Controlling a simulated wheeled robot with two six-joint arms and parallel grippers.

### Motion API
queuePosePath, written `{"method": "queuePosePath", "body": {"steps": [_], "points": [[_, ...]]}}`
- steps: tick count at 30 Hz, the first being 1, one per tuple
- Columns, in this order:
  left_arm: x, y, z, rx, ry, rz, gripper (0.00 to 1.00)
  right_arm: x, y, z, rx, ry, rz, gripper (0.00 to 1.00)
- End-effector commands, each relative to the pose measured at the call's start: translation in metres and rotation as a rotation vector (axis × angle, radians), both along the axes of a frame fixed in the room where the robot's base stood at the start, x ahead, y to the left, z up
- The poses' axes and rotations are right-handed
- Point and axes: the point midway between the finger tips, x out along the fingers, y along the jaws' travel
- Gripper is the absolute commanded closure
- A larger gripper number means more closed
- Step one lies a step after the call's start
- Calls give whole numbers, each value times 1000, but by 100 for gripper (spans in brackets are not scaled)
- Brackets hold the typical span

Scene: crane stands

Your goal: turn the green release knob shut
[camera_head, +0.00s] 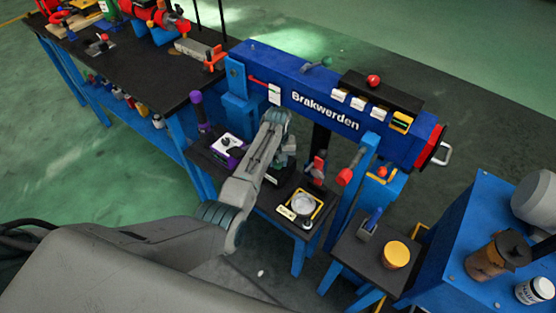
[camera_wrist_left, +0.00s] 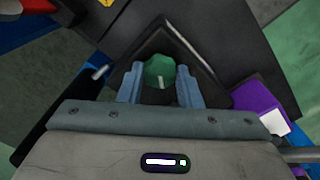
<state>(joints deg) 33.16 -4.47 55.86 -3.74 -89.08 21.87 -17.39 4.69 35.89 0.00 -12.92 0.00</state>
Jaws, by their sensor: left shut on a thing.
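The green release knob (camera_wrist_left: 160,72) shows in the left wrist view, with a short pale mark line on its face. It sits on a dark, angular housing (camera_wrist_left: 205,62). My left gripper (camera_wrist_left: 160,80) has one blue-grey finger on each side of the knob and is shut on it. In the head view my left gripper (camera_head: 284,158) is low in front of the blue beam lettered "Brakwerden" (camera_head: 325,100), partly hidden by my own forearm. I cannot make out the knob there. My right gripper is in neither view.
A purple and white box (camera_head: 226,148) stands left of my gripper, and a small tray with a round dish (camera_head: 303,206) stands to the right. A blue post with a red knob (camera_head: 347,176) is close on the right. A yellow-lidded jar (camera_head: 396,254) stands nearer.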

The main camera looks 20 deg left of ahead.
Motion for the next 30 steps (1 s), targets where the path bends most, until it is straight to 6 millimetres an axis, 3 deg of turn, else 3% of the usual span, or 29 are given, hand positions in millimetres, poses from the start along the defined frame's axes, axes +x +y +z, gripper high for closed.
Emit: {"method": "queuePosePath", "body": {"steps": [8, 30], "points": [[0, 0, 4, 1, 1, -119, 91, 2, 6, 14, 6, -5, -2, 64], [1, 0, 3, 0, 0, -759, 91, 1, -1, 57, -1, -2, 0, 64]]}}
